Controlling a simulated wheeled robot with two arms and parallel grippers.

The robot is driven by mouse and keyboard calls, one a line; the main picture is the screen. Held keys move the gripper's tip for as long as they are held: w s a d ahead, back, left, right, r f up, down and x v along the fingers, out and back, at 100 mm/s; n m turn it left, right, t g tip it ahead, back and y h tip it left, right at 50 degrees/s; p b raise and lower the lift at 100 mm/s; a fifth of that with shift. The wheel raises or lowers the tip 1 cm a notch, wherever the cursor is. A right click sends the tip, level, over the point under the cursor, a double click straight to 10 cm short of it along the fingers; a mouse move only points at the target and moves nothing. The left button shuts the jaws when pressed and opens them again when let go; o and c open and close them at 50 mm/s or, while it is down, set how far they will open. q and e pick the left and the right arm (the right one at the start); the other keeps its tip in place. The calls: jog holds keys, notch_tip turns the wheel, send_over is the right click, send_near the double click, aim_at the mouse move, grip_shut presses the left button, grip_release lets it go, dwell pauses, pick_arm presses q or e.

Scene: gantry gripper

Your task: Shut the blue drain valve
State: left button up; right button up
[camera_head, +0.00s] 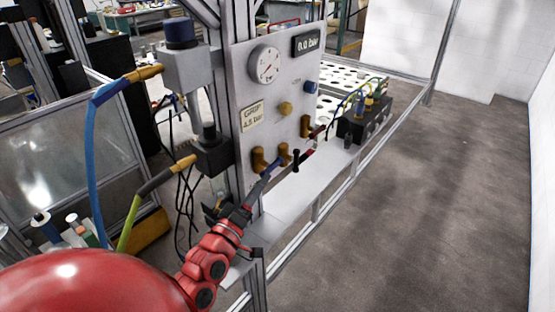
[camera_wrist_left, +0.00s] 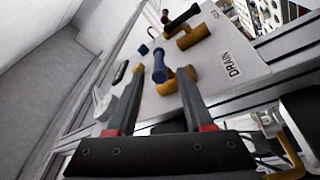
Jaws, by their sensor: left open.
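The blue drain valve handle (camera_wrist_left: 159,66) sits on a brass valve body (camera_wrist_left: 172,84) on a pale panel, beside a DRAIN label (camera_wrist_left: 232,70). In the wrist view the handle lies between the spread fingers of my left gripper (camera_wrist_left: 158,84); I cannot tell whether they touch it. In the head view my left gripper (camera_head: 268,177) reaches up from the lower left to the panel's lower edge, at the blue handle (camera_head: 276,162), and partly hides it. My right gripper is not in view.
The panel (camera_head: 277,72) carries a round gauge (camera_head: 264,65), a display (camera_head: 307,41) reading 0.0 bar and a yellow knob (camera_head: 285,108). A dark-and-red valve handle (camera_head: 317,132) is close to the right. A black valve block (camera_head: 364,122) stands beyond. Blue hose (camera_head: 91,150) hangs left.

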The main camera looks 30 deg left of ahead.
aim_at(273, 166)
pick_arm(q)
jog(key=p+x, duration=0.3)
jog(key=x, duration=0.6)
jog(key=shift+w, duration=0.35)
grip_shut()
